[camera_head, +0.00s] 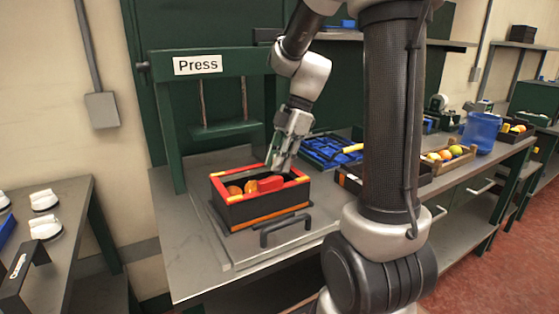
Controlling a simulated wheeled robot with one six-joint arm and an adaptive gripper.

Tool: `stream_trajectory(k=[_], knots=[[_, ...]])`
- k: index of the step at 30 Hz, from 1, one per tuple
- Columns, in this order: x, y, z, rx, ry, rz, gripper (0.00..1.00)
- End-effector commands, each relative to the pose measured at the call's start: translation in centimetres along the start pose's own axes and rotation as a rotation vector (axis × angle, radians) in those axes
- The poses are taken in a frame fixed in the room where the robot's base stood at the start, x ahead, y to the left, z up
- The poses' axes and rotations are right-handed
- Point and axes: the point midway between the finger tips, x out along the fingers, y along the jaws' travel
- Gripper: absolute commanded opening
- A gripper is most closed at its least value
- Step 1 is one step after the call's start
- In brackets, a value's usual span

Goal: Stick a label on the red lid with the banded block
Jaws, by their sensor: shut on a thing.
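My gripper (275,163) points down over the back part of a black crate with red and orange edging (240,213). Oranges (236,190) lie in the crate to the left of that piece. I cannot make out a red lid, a banded block or a label for certain.
The green press (160,110) with its "Press" sign stands behind the crate. A dark handle (285,230) rises from the plate in front. To the right are a blue tray (325,150), a fruit crate (448,155) and a blue container (481,132). My arm hides part of the bench.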

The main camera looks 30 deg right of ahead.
Motion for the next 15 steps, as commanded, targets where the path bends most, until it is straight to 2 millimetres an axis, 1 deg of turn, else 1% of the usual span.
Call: stream_trajectory(k=[7,15], knots=[[-0.1,-0.1,0.0,0.001,0.000,-0.003,0.00],[-2.2,0.0,-0.9,0.000,0.000,-0.001,0.00]])
